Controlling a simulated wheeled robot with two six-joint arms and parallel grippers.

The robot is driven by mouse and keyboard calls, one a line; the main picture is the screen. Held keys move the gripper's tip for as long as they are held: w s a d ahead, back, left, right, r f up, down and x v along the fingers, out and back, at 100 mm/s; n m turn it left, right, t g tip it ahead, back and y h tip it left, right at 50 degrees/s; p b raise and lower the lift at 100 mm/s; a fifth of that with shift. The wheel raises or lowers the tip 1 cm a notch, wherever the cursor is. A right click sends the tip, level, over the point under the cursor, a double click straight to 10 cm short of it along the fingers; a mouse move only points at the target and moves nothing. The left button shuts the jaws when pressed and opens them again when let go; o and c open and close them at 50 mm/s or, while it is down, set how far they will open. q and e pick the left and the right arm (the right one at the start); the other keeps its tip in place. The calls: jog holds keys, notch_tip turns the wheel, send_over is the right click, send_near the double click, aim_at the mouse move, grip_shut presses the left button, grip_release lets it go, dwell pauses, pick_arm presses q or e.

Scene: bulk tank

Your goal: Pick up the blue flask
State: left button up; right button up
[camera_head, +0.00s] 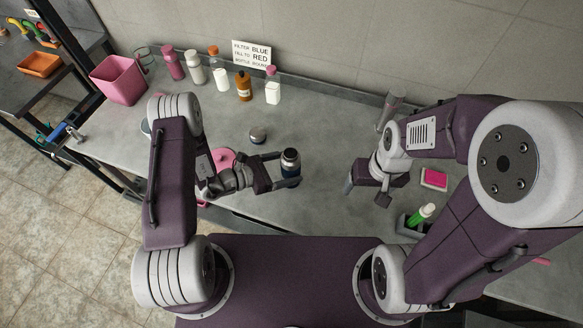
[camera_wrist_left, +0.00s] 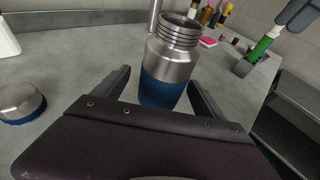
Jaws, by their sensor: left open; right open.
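The blue flask (camera_head: 291,161) stands upright and uncapped on the grey counter. In the left wrist view the flask (camera_wrist_left: 168,68) has a bare steel upper body, a threaded neck and a blue lower part. My left gripper (camera_head: 284,171) is open, with one finger on each side of the flask's lower part. I cannot tell whether either finger touches it; its base is hidden behind the gripper body. A steel cap with a blue rim (camera_wrist_left: 20,102) lies apart from it; the cap also shows in the head view (camera_head: 258,134). My right gripper (camera_head: 366,192) is open and empty, right of the flask.
A pink round item (camera_head: 224,157) lies behind my left wrist. Several bottles, including a brown one (camera_head: 243,88), line the wall beside a pink bin (camera_head: 118,80). Counter between the grippers is clear.

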pick_arm(q)
jog(key=x, duration=0.3)
jog(key=shift+s+d+p, duration=0.1)
jog(key=shift+d+p, duration=0.15)
jog(key=shift+p, duration=0.1)
jog(key=shift+w+d+f, duration=0.15)
jog(key=shift+w+d, duration=0.1)
jog(key=shift+d, duration=0.05)
grip_shut()
